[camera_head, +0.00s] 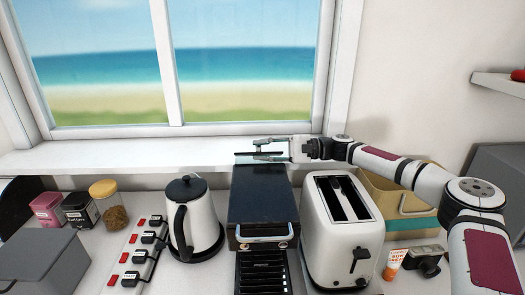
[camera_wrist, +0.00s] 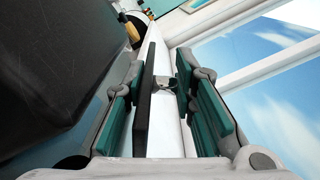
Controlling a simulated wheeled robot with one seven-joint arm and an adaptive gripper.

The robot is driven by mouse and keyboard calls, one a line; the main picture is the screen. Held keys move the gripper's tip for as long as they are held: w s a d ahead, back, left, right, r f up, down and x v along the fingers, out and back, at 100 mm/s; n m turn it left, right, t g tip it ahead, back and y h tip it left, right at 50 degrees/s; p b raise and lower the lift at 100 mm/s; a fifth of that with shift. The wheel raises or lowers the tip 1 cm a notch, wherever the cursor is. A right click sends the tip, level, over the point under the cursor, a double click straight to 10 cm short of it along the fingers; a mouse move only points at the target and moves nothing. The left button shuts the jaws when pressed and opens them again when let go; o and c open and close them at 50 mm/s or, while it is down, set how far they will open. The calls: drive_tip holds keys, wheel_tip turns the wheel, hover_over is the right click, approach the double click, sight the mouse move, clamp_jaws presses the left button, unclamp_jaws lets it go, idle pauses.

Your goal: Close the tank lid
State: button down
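A dark coffee machine (camera_head: 262,200) stands mid-counter, with a loop handle at its front and a slatted drip tray. My gripper (camera_head: 262,149) reaches in from the right at the machine's back edge, close to the window sill. In the wrist view my gripper (camera_wrist: 160,78) is open, with its teal pads well apart. A thin dark panel (camera_wrist: 146,95), which looks like the raised tank lid, stands edge-on between the fingers. It is nearer the left finger; I cannot tell whether they touch. The tank opening is hidden in both views.
A white kettle (camera_head: 196,222) stands left of the machine and a white toaster (camera_head: 342,230) close on its right. A power strip (camera_head: 138,255), jars and a grey box (camera_head: 45,262) are further left. The window sill (camera_head: 130,155) runs behind. A tan box (camera_head: 400,200) sits below my arm.

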drive_tip(key=c, duration=1.5)
unclamp_jaws()
drive_tip(key=shift+d, duration=0.15)
drive_tip(key=d, duration=1.1)
drive_tip(key=shift+d, duration=0.4)
